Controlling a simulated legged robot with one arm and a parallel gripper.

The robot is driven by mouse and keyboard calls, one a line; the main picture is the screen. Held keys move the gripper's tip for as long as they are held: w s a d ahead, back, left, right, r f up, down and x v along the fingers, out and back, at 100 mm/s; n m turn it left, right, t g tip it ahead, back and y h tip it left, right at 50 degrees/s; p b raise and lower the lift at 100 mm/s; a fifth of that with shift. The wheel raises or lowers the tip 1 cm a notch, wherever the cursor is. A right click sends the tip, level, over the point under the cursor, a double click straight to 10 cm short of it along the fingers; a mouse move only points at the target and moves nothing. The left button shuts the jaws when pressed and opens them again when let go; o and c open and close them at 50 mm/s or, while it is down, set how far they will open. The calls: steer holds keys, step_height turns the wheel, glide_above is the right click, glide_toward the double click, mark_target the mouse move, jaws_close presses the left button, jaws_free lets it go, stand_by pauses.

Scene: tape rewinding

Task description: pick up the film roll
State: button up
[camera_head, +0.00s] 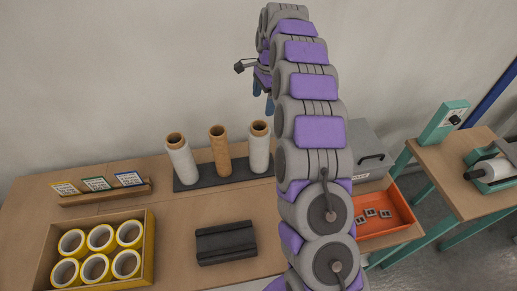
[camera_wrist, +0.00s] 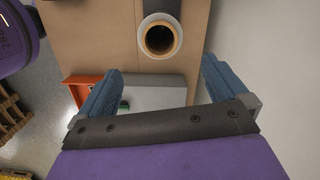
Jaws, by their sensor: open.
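Two white film rolls with brown cores, a left one (camera_head: 181,164) and a right one (camera_head: 259,149), stand upright on a dark base (camera_head: 225,175). A bare brown roll (camera_head: 220,152) stands between them. My gripper (camera_head: 262,105) is above the right white roll in the head view, with its blue fingers pointing down. In the wrist view my gripper (camera_wrist: 161,75) is open and empty. One white roll (camera_wrist: 148,24) shows end-on there, ahead of the gap between the fingers and apart from them.
A yellow box (camera_head: 147,252) of tape rolls stands at the front left, near a card holder (camera_head: 105,193). A black block (camera_head: 226,243) lies on the table (camera_head: 190,215). An orange tray (camera_head: 405,214) and grey case (camera_head: 371,158) are at the right, before a side table (camera_head: 455,165).

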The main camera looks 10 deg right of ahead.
mark_target(259, 135)
steer(key=f+b, duration=0.1)
steer(key=f, duration=0.4)
steer(key=f+b, duration=0.1)
steer(key=f, duration=0.4)
steer(key=shift+s+a+f, duration=0.1)
steer(key=shift+s+f, duration=0.1)
steer(key=shift+f, duration=0.2)
steer(key=shift+a+f+b, duration=0.45)
steer(key=shift+a+f, duration=0.1)
steer(key=shift+f, duration=0.35)
step_height(259, 135, down, 4)
steer(key=shift+w+a+f+b, duration=0.1)
steer(key=shift+a+f+b, duration=0.05)
steer(key=shift+b, duration=0.55)
steer(key=shift+c, duration=0.3)
steer(key=c, duration=1.7)
